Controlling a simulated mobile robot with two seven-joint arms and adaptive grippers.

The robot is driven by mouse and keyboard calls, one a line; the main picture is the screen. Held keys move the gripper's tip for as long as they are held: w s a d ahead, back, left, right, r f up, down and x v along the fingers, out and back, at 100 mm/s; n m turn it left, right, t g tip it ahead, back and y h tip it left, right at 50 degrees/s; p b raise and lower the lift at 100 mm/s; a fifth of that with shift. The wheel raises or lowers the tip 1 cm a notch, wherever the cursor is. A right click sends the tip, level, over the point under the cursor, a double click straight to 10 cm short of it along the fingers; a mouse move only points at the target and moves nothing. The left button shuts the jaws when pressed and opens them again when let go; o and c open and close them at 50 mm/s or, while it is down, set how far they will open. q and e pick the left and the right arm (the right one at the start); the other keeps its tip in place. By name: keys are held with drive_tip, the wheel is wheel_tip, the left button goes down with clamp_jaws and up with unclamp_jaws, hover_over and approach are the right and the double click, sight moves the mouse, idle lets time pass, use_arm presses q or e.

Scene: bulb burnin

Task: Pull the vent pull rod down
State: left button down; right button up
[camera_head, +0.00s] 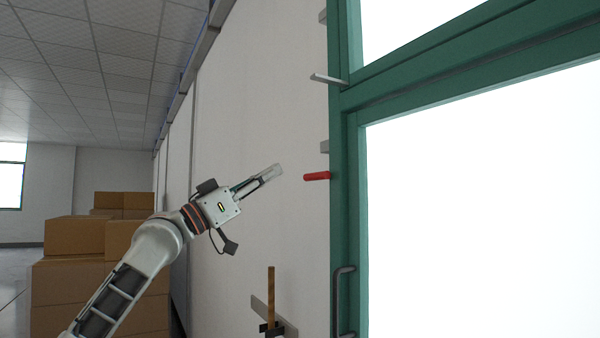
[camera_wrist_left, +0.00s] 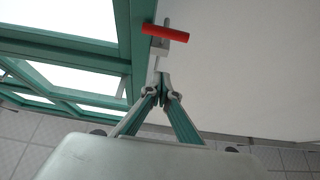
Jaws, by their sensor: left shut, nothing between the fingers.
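The vent pull rod's red handle (camera_head: 317,176) sticks out to the left of the green window frame (camera_head: 344,220). In the left wrist view the red handle (camera_wrist_left: 165,33) lies crosswise beyond my fingertips, with a grey block beside it. My left gripper (camera_head: 277,169) is shut and empty, a little left of the handle in the head view. A gap shows between them there. In the left wrist view my left gripper (camera_wrist_left: 163,77) has its fingertips together. The rest of the rod is hard to make out. My right gripper is not in view.
A grey lever (camera_head: 329,80) juts from the frame above the handle. A dark door-type handle (camera_head: 343,300) is lower on the frame. A brown upright stick (camera_head: 271,295) stands by the wall below. Cardboard boxes (camera_head: 75,238) are stacked at the left.

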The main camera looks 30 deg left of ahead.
sight(306, 175)
use_arm(q)
drive_tip(key=w+d+r+p, duration=0.1)
drive_tip(key=w+d+p, duration=0.2)
drive_tip(key=w+d, duration=0.2)
drive_tip(key=w, duration=0.3)
drive_tip(key=shift+p, duration=0.4)
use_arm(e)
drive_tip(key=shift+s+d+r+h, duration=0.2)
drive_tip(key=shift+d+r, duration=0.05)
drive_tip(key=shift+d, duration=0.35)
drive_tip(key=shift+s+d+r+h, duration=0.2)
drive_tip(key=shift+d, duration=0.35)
use_arm(q)
drive_tip(key=shift+a, duration=0.1)
drive_tip(key=shift+f+b, duration=0.4)
drive_tip(key=shift+f, duration=0.05)
wheel_tip(306, 175, down, 16)
drive_tip(key=b, duration=1)
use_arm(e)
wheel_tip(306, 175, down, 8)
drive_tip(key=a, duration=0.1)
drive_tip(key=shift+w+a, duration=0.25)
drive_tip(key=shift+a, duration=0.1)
